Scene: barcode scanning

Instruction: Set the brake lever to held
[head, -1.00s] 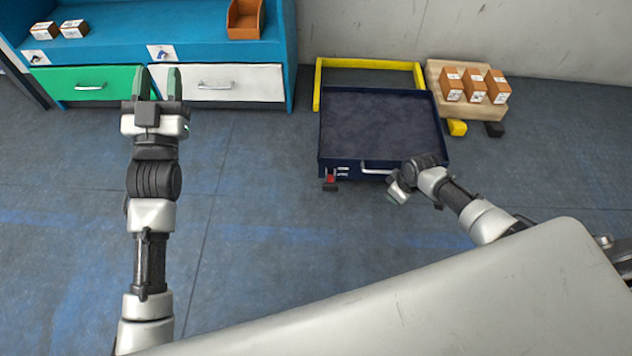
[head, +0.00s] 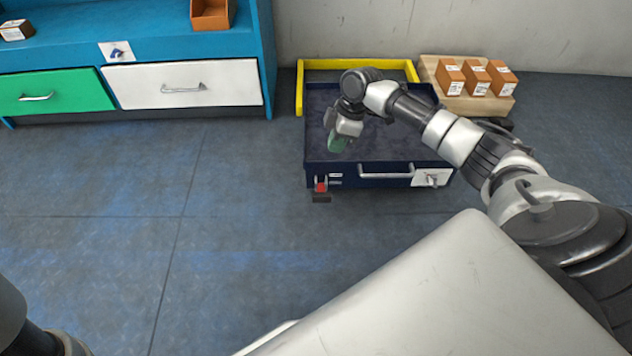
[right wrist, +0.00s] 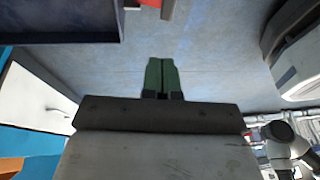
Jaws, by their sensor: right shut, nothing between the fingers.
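The dark blue cart (head: 395,182) stands on the floor in the head view. A small red part, seemingly the brake lever (head: 321,187), sits low at the left end of its front face, above a dark foot piece. Its setting is too small to read. In the right wrist view a red part (right wrist: 167,9) shows at the top edge, beyond the fingertips. My right gripper (head: 336,146) points down near the cart's front left, above and slightly right of the red part. Its green fingers (right wrist: 161,75) are together and empty. My left gripper is out of view.
A silver handle (head: 386,174) and a white card (head: 432,178) are on the cart's front. A yellow frame (head: 299,88) lies behind it. A pallet (head: 428,68) with orange boxes stands at right. A blue cabinet (head: 265,50) is at left. The floor before the cart is clear.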

